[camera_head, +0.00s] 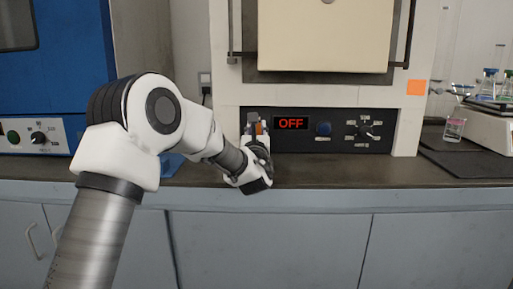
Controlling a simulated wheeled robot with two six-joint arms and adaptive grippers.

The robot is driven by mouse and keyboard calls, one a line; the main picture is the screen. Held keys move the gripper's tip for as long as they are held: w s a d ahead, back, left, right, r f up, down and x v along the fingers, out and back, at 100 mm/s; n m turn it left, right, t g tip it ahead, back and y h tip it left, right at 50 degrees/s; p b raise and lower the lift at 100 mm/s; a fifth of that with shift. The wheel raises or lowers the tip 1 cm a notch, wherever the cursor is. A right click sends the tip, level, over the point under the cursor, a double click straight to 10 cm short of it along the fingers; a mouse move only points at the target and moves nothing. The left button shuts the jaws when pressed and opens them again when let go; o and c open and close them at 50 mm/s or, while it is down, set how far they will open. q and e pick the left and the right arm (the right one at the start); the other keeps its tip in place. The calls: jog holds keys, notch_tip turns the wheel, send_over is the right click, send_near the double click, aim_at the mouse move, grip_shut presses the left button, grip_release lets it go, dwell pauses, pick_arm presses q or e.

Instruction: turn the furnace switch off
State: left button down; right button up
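The furnace (225,130) stands on the counter, with its cream door (325,40) above a black control panel (345,142). The panel's display (291,123) reads OFF in red. My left gripper (257,140) is at the left end of the panel, over the furnace switch (262,128), of which only an orange-lit bit shows between the fingers. The gripper hides most of the switch, so I cannot tell its position or whether the fingers touch it. How far the fingers are apart is not clear. My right gripper is not in view.
A blue knob (324,129) and a black dial (364,129) are on the panel. A blue machine (75,70) stands at the left. A beaker (454,128) and a balance (490,115) with flasks are at the right. The counter front (330,172) is clear.

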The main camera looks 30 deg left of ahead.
pick_arm(q)
jog(key=shift+f, duration=0.1)
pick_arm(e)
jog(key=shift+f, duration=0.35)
pick_arm(q)
jog(key=c, duration=0.9)
grip_release()
jog(key=shift+s+d, duration=0.15)
jog(key=shift+s, duration=0.05)
jog(key=r+v, duration=0.1)
jog(key=v, duration=0.3)
jog(key=r+v, duration=0.1)
jog(key=v, duration=0.4)
jog(key=s+r+v, duration=0.1)
jog(key=v, duration=0.4)
jog(key=shift+d+r, duration=0.15)
jog(key=shift+d, duration=0.1)
